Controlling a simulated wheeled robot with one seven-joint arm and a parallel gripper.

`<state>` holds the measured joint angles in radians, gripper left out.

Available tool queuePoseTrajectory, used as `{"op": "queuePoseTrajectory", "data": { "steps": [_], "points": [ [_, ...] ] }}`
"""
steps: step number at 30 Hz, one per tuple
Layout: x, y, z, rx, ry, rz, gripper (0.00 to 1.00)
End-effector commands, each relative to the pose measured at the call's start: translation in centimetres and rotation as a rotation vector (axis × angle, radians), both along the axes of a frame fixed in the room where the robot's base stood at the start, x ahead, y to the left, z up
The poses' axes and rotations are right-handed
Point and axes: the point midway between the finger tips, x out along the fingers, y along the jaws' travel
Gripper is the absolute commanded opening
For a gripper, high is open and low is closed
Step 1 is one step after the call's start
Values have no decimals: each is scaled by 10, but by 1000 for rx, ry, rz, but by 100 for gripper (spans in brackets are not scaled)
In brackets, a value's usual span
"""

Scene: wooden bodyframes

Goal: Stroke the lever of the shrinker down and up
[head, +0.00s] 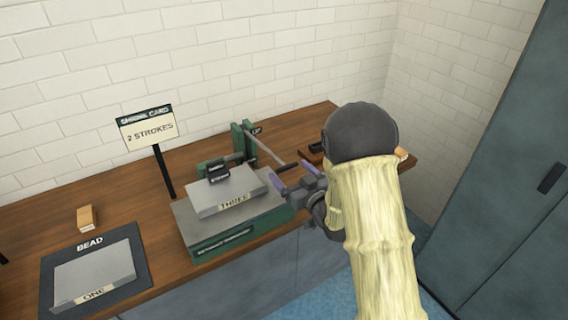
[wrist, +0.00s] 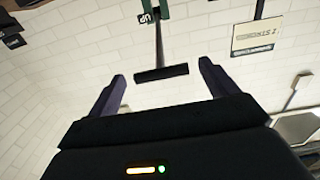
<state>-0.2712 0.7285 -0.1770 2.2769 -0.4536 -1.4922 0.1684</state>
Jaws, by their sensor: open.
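The green shrinker (head: 238,232) stands on the bench with a grey plate marked THREE (head: 222,192) on it. Its lever (head: 264,148) slopes from the green post at the back to a black crossbar handle (head: 287,167). A small UP tag sits by the lever's top end. My gripper (head: 291,174) is open, its purple fingers just in front of the handle. In the wrist view the lever (wrist: 159,42) ends in the black crossbar (wrist: 162,73), which appears between the fingertips. I cannot tell whether they touch it.
A sign reading SHRINK CARD, 2 STROKES (head: 149,128) stands behind left. A black BEAD mat (head: 133,235) with a plate marked ONE (head: 95,274) lies at the left, with a wooden block (head: 86,217) behind it. A blue cabinet (head: 500,200) stands at the right.

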Motion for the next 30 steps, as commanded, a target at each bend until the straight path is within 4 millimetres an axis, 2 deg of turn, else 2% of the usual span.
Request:
{"op": "queuePoseTrajectory", "data": {
  "steps": [3,7,18,20,28,30],
  "points": [
    [17,12,1,0,-1,3,85],
    [29,20,1,0,-1,1,85],
    [34,24,0,1,-1,1,85],
    [34,23,0,1,-1,1,76],
    [34,23,0,1,-1,1,23],
    [34,23,0,1,-1,1,23]
  ]
}}
